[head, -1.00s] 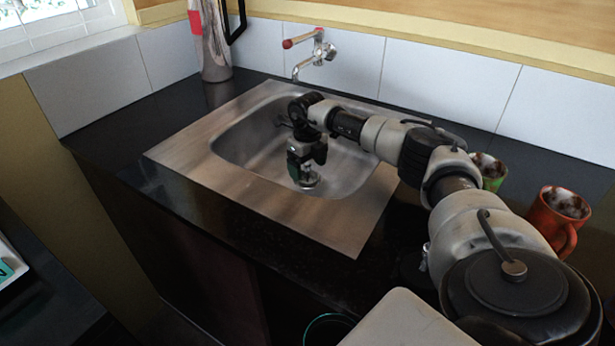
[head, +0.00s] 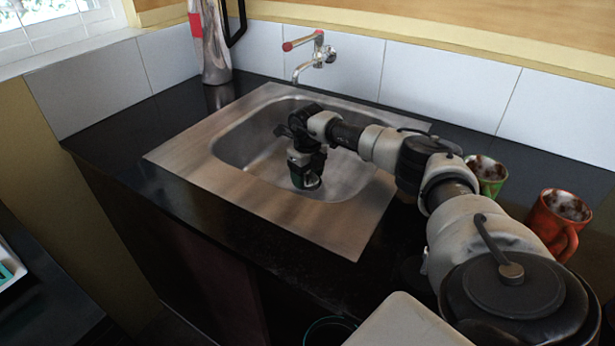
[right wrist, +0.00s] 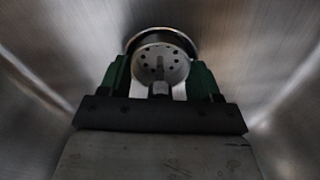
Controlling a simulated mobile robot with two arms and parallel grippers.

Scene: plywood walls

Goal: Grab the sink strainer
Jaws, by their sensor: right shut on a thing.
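The sink strainer (right wrist: 160,62) is a round metal cup with small holes and a shiny rim. In the right wrist view it sits between the green-sided fingers of my right gripper (right wrist: 160,85), which is shut on it. In the head view my right gripper (head: 304,181) points down inside the steel sink (head: 240,142), and the strainer (head: 313,182) shows as a small metal piece at its tips. I cannot tell whether the strainer is clear of the sink floor. My left gripper is not in view.
A tap (head: 318,50) with a red handle end is on the tiled wall behind the sink. A tall metal flask (head: 212,45) stands at the back left. A green mug (head: 488,176) and an orange mug (head: 556,225) stand right of the sink. The dark counter (head: 110,135) is clear on the left.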

